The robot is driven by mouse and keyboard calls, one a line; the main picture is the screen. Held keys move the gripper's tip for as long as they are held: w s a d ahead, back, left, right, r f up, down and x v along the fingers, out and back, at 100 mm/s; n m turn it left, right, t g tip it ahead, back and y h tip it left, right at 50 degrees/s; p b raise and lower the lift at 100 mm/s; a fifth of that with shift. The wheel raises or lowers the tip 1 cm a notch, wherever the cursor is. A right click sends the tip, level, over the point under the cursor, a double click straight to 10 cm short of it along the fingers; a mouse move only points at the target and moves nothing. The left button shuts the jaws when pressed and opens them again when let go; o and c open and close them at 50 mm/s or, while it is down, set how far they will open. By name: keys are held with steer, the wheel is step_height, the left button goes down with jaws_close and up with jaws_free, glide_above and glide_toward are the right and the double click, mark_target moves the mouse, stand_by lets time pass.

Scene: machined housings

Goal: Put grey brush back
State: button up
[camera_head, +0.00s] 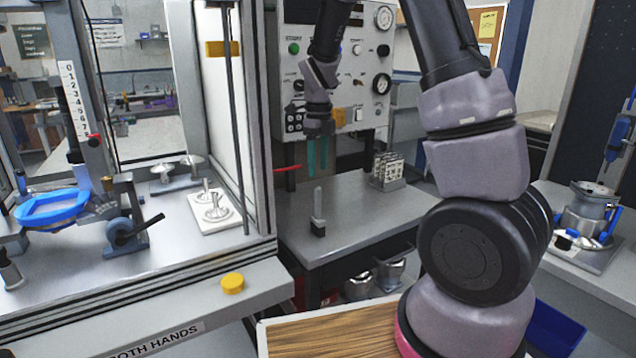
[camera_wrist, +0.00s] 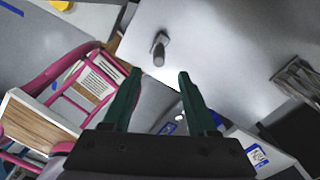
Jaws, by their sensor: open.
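The grey brush (camera_head: 318,205) stands upright on the grey table (camera_head: 365,225), near its left front side, with a grey handle on top and a dark base. My gripper (camera_head: 317,168) is above the table, over the brush and apart from it. Its two green fingers are open with nothing between them. In the wrist view the brush (camera_wrist: 159,50) shows just beyond the fingertips of my gripper (camera_wrist: 160,75), seen nearly from above. I cannot pick out the brush's storage place.
A metal rack (camera_head: 387,170) stands at the table's back right. A control panel (camera_head: 340,70) rises behind. The press frame (camera_head: 258,120) bounds the left, with a yellow button (camera_head: 232,283) on its front. The table between brush and rack is clear.

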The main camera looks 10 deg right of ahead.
step_height(320, 180, up, 2)
steer(key=shift+r, duration=0.1)
steer(key=s+d+r+n+t+y, duration=0.1)
steer(key=s+d+r+n+t, duration=0.2)
steer(key=s+r+n, duration=0.6)
steer(key=s+d+r+n+t, duration=0.2)
steer(key=s+r+n+t, duration=0.2)
steer(key=s+r+n, duration=0.5)
steer(key=s+n, duration=0.4)
steer(key=n, duration=0.1)
steer(key=shift+s+d+r+y, duration=0.2)
steer(key=shift+s+d+y, duration=0.15)
steer(key=shift+d+y, duration=0.05)
